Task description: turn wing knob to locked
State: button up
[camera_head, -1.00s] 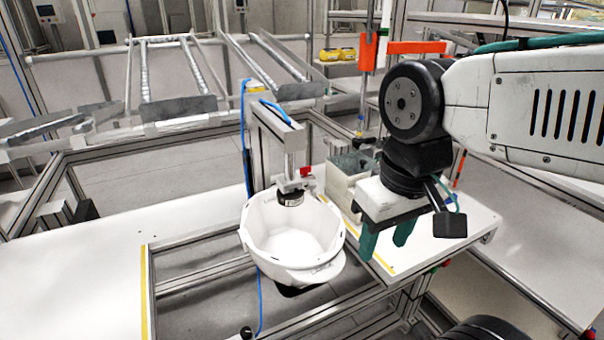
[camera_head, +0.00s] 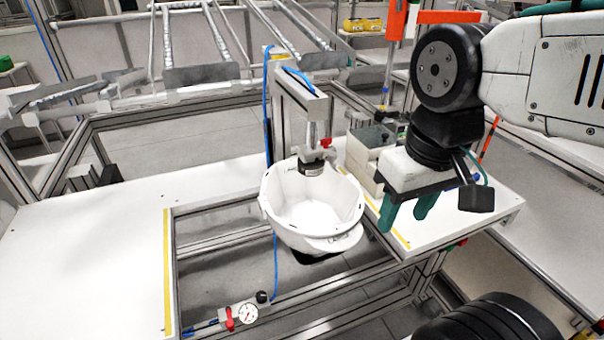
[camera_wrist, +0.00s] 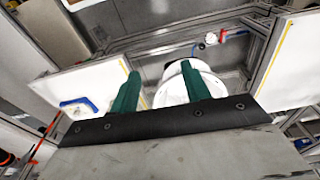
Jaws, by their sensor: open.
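A small red handle (camera_head: 229,318) sits on the pneumatic fitting at the front rail, beside a round white gauge (camera_head: 247,313). A second small red part (camera_head: 325,142) sits on the press above the white helmet shell (camera_head: 290,225). I cannot tell which of them is the wing knob, nor how it is turned. My gripper (camera_head: 405,213) hangs right of the shell with its green fingers apart and empty, away from both red parts. In the wrist view, the fingers (camera_wrist: 160,70) point toward the shell, and the gauge (camera_wrist: 211,38) shows beyond them.
The press column (camera_head: 280,120) stands behind the shell, with a blue hose down its side. Grey blocks (camera_head: 368,155) stand close behind my gripper. The white tabletop (camera_head: 90,240) at left is clear. The frame has an open gap under the shell.

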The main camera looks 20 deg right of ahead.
aim_at(326, 142)
jog(key=z, duration=0.55)
jog(key=k, duration=0.65)
jog(key=z, duration=0.75)
jog(key=i, duration=0.7)
jog(key=u, duration=0.7)
jog(key=i, duration=0.6)
jog(key=u, duration=0.65)
